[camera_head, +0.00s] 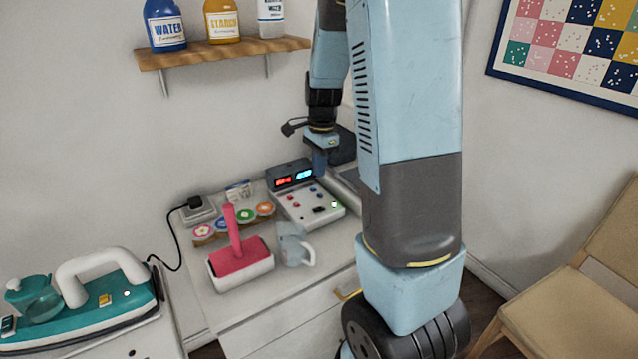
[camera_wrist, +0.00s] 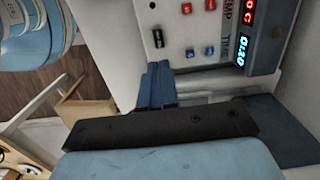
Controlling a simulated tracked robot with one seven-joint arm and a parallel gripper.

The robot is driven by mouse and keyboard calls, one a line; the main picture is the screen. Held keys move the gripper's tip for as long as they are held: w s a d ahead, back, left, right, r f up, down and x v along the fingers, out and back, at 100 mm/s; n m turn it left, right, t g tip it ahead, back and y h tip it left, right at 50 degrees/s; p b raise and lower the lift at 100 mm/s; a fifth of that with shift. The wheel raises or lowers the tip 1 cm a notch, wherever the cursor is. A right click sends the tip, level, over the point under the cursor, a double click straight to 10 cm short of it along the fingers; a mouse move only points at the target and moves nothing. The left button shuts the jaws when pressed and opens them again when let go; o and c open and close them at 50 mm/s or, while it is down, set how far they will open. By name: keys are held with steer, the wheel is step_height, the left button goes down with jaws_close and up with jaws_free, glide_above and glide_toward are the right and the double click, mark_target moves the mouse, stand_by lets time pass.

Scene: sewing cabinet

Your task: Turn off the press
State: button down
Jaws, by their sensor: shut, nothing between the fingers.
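The press's white control panel (camera_head: 310,207) lies on the white cabinet, with red and cyan lit displays at its back and a small green light (camera_head: 336,204) near its front right corner. A black switch (camera_head: 320,210) is near its front; this also shows in the wrist view (camera_wrist: 158,38). Red buttons (camera_wrist: 187,8) and blue buttons (camera_wrist: 190,53) are beside it. My gripper (camera_head: 319,172) is shut and empty, close to the right end of the displays. In the wrist view its blue fingers (camera_wrist: 156,84) are beside the panel's edge. I cannot tell any contact.
A shelf (camera_head: 220,52) with bottles is above. A teal iron (camera_head: 90,299) is at left. My arm hides the cabinet's right side.

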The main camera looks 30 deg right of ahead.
mark_target(313, 210)
steer(key=shift+r, duration=1.3)
steer(key=shift+d+y, duration=0.2)
steer(key=shift+y, duration=0.1)
steer(key=shift+a+r, duration=0.1)
steer(key=shift+r, duration=0.05)
steer(key=f, duration=0.4)
steer(key=a+f, duration=0.1)
steer(key=f, duration=0.4)
steer(key=a+f, duration=0.1)
steer(key=f, duration=0.4)
steer(key=shift+s, duration=0.15)
